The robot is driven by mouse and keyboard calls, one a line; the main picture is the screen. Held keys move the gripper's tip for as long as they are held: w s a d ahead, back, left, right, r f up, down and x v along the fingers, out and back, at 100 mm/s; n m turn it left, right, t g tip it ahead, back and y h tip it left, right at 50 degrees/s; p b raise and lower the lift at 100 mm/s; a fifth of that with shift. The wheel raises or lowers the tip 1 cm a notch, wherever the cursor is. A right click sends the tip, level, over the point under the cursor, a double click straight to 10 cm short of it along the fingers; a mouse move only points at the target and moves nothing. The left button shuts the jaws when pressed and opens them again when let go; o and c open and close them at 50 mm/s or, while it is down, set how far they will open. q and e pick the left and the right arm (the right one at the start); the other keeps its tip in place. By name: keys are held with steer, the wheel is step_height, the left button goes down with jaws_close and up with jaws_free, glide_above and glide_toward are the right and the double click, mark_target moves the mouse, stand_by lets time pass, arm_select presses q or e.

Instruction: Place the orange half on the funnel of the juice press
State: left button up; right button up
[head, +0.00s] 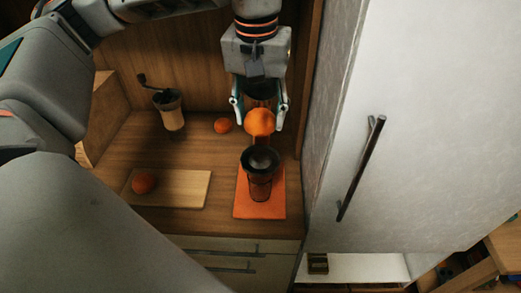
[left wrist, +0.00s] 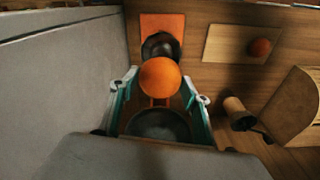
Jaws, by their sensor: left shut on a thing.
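My left gripper (head: 259,125) points down over the counter and is shut on the orange half (head: 260,121), which sits between its fingertips. In the left wrist view the orange half (left wrist: 160,80) is again between the two fingers of this gripper (left wrist: 161,76); its cut face is not clear. The juice press (head: 260,185), a reddish see-through body with a dark round funnel (head: 260,160) on top, stands upright on an orange mat (head: 242,205). In the head view the orange half appears just above and behind the funnel. In the left wrist view the funnel (left wrist: 160,46) is partly behind the fruit. My right gripper is not seen.
A cutting board (head: 190,188) bears an orange fruit (head: 144,183). Another orange fruit (head: 223,125) lies by the back wall, beside a hand grinder (head: 170,112). A tall pale cabinet door (head: 420,120) stands close on the right. Bare counter lies between the board and grinder.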

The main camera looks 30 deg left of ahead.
mark_target(260, 159)
arm_select(q)
step_height(260, 159, down, 10)
steer(key=shift+f, duration=0.1)
stand_by(0.4)
steer(key=shift+f, duration=0.1)
steer(key=o, duration=1.1)
steer(key=r, duration=0.4)
steer(key=s+r, duration=0.1)
steer(key=r, duration=0.7)
steer(key=shift+s+d+r, duration=0.15)
steer(key=shift+d, duration=0.1)
